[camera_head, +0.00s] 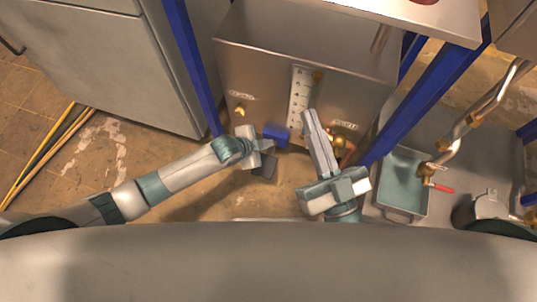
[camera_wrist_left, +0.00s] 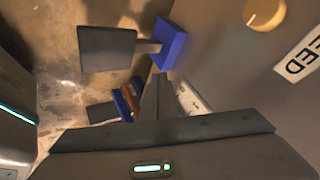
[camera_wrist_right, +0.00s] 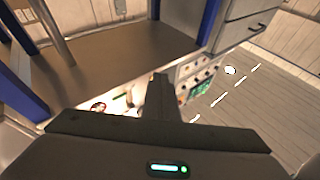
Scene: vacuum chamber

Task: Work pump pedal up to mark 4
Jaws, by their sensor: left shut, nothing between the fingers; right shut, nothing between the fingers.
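The pump pedal (camera_head: 264,165) is a dark grey plate joined to a blue block (camera_head: 277,134) low on the front of a grey metal cabinet (camera_head: 240,75). In the left wrist view the pedal plate (camera_wrist_left: 107,48) and its blue block (camera_wrist_left: 170,45) show above the fingers. A white scale strip (camera_head: 300,92) with numbered marks stands on the cabinet front; its level is too small to read. My left gripper (camera_head: 270,145) is shut and empty, close to the pedal; I cannot tell if it touches. My right gripper (camera_head: 308,114) is shut and empty, in front of the scale's lower end.
A brass knob (camera_head: 240,110) sits on the cabinet front, left of the scale. Blue frame legs (camera_head: 190,65) flank the cabinet. At right stand a grey-green basin (camera_head: 402,180), a red-handled valve (camera_head: 442,188) and a metal pot (camera_head: 487,208). The floor at left is mostly clear.

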